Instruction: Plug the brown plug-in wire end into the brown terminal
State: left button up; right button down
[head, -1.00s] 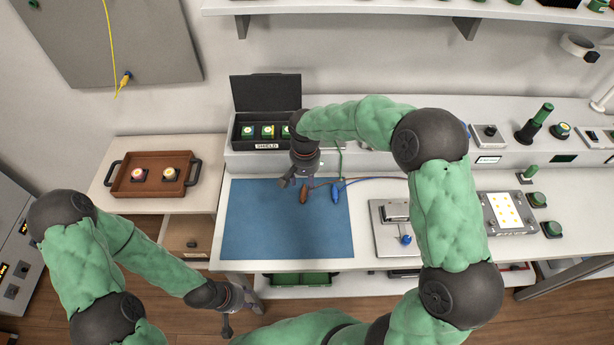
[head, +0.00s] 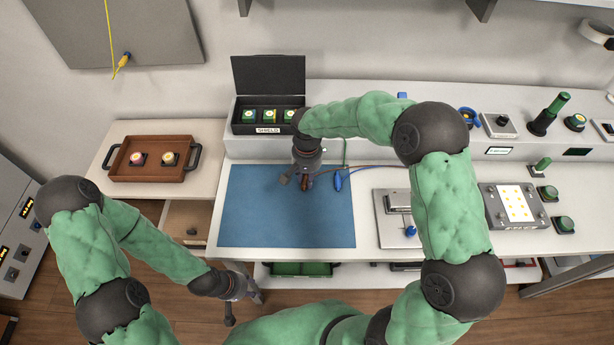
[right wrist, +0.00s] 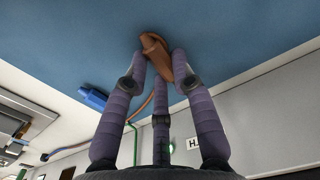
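The brown plug-in wire end (head: 305,184) lies on the blue mat (head: 250,215), its brown wire running right. In the right wrist view the brown plug (right wrist: 156,46) shows between and just beyond my fingertips. My right gripper (head: 303,180) is low over the mat, its fingers spread around the plug with small gaps; contact is hard to judge. The blue wire end (head: 338,182) lies just right of it and also shows in the right wrist view (right wrist: 92,97). My left gripper (head: 243,308) is open and empty in front of the bench. I cannot make out the brown terminal.
A black box (head: 238,117) with its lid up stands behind the mat. A brown tray (head: 150,175) sits on the left side table. A metal device (head: 390,232) stands right of the mat. The mat's left and front parts are clear.

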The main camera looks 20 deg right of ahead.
jog(key=c, duration=1.6)
grip_release()
grip_shut()
jog(key=shift+r, duration=0.15)
jog(key=shift+r+p, duration=1.15)
jog(key=shift+r, duration=0.5)
